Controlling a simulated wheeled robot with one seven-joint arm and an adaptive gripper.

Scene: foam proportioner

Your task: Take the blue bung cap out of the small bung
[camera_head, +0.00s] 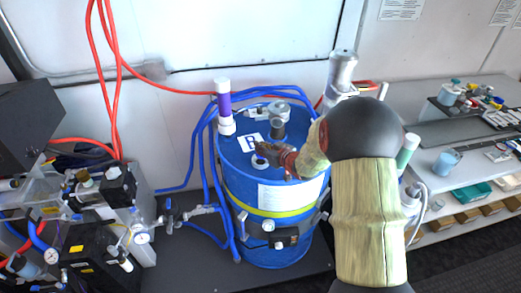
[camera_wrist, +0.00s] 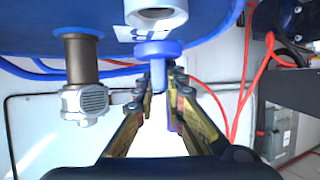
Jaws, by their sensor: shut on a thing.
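The blue drum (camera_head: 240,185) stands upright at the middle of the head view. The small bung (camera_head: 260,161) is a white ring on its lid, and it also shows at the top edge of the wrist view (camera_wrist: 155,14). My gripper (camera_wrist: 164,74) is shut on the blue bung cap (camera_wrist: 158,48), a flat blue disc with a short stem between the fingertips. In the wrist view the cap appears apart from the white ring, close to it. In the head view my gripper (camera_head: 272,154) is low over the lid, and I cannot make out the cap there.
A purple and white tube (camera_head: 224,105) and a grey metal fitting (camera_head: 279,120) stand up from the lid, near my gripper. Blue hoses (camera_head: 203,150) run around the drum. Black equipment (camera_head: 95,255) is at left, and a cluttered bench (camera_head: 470,165) is at right.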

